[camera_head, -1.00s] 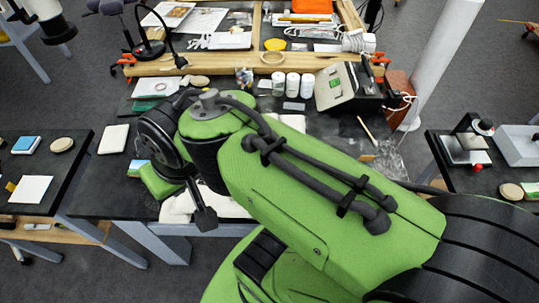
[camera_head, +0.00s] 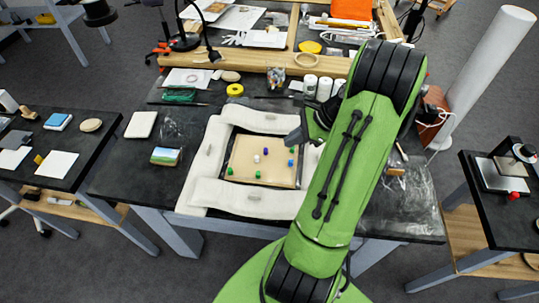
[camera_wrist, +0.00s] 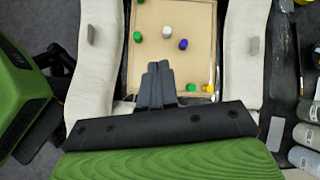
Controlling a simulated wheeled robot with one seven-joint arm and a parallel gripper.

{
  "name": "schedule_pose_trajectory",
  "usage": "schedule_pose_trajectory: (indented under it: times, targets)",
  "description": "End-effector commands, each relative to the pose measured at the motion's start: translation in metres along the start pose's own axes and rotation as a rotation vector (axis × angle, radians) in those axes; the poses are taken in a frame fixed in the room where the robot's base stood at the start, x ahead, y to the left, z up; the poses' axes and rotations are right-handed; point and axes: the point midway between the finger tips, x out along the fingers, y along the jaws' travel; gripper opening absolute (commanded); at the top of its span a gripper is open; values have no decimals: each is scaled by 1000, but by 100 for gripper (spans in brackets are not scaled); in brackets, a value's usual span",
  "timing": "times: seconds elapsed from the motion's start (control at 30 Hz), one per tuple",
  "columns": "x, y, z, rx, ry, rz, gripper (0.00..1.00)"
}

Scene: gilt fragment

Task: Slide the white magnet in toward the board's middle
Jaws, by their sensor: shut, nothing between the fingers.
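The tan board (camera_head: 243,152) lies flat inside a dark frame, with several small coloured magnets on it. The white magnet (camera_head: 257,158) is near the board's middle, with a blue magnet (camera_head: 265,150) just up and right of it and a green magnet (camera_head: 257,174) below it. In the wrist view the white magnet (camera_wrist: 166,32) lies between a green magnet (camera_wrist: 137,37) and a blue magnet (camera_wrist: 183,44). My gripper (camera_wrist: 158,66) is shut and empty. In the wrist view its tips are below the white magnet, apart from it. In the head view my gripper (camera_head: 292,138) is at the board's right side.
White padded cushions (camera_head: 203,152) surround the board. A yellow tape roll (camera_head: 235,90) and white jars (camera_head: 310,86) stand behind it. A small picture block (camera_head: 165,156) and a white pad (camera_head: 141,124) lie left on the black table.

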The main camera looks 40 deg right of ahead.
Motion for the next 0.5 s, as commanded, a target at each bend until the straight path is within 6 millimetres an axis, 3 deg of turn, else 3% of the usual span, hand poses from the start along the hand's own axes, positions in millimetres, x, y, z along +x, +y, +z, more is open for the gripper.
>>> schedule_pose_trajectory:
  times: [0.03,0.13,0.27,0.5]
  targets:
    - [2,2,-26,119,-41,-24,0]
    - [1,4,-50,255,-95,-53,0]
    - [7,3,-54,290,-111,-60,0]
    - [55,1,-49,287,-108,-54,0]
